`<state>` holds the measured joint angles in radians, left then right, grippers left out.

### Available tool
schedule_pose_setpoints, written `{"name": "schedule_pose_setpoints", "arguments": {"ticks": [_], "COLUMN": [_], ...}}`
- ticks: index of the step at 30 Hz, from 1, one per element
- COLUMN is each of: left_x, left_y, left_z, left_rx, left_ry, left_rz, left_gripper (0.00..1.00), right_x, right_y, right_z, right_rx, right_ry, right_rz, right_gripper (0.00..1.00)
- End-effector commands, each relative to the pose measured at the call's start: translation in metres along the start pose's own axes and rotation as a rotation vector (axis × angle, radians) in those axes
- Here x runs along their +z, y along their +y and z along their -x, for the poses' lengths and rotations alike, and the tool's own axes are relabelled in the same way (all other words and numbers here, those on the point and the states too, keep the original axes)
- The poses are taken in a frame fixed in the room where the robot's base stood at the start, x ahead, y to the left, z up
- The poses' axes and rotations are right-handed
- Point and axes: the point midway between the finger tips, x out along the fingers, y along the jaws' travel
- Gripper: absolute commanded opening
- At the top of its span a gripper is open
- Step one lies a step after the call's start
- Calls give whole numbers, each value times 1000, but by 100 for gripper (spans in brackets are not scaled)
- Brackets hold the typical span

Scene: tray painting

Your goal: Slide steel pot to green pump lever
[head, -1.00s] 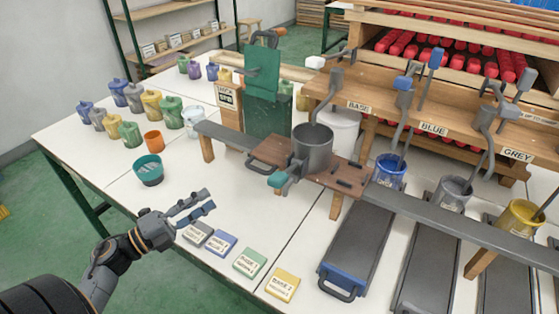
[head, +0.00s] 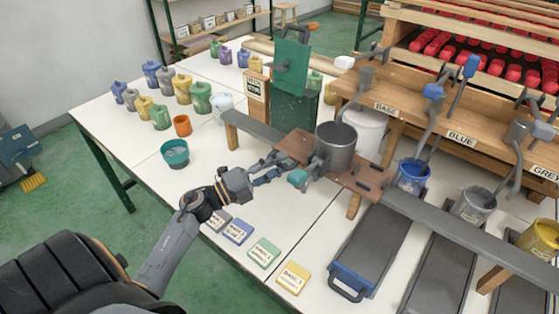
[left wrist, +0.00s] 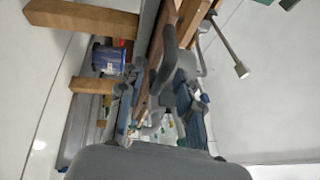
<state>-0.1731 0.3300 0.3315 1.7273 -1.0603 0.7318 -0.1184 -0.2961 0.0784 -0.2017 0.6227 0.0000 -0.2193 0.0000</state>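The steel pot (head: 336,150) stands upright on a brown wooden carriage (head: 368,184) on the long grey rail. A grey handle with a teal end (head: 298,177) sticks out from its near side. The green pump (head: 292,68), a green plate over a dark green box, stands behind and left of the pot, with a dark handle (head: 297,33) on top. My left gripper (head: 278,168) is just left of the pot handle, fingers apart. In the left wrist view its fingers (left wrist: 158,100) are spread, with a grey curved part (left wrist: 170,50) beyond them. My right gripper is not seen.
The grey rail (head: 258,129) runs from the left post past the pot to the lower right. A teal cup (head: 174,153) and orange cup (head: 182,125) stand left. Coloured cards (head: 264,252) lie in front. The tabletop between is clear.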

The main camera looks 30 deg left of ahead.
Motion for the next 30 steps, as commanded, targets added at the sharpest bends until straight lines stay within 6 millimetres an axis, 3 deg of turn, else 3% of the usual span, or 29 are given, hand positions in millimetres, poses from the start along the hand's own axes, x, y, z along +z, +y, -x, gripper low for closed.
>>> {"name": "schedule_pose_setpoints", "arguments": {"ticks": [11, 17, 30], "left_x": [0, 0, -6], "left_y": [0, 0, 0], "left_z": [-7, -7, -9], "left_rx": [0, 0, 1], "left_ry": [0, 0, 1], "left_rz": [0, -1, 0], "left_gripper": [35, 0, 0], "right_x": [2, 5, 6], "right_y": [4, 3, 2], "right_z": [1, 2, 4], "right_rx": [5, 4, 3], "right_ry": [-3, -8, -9], "right_rz": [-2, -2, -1], "right_gripper": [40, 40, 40]}}
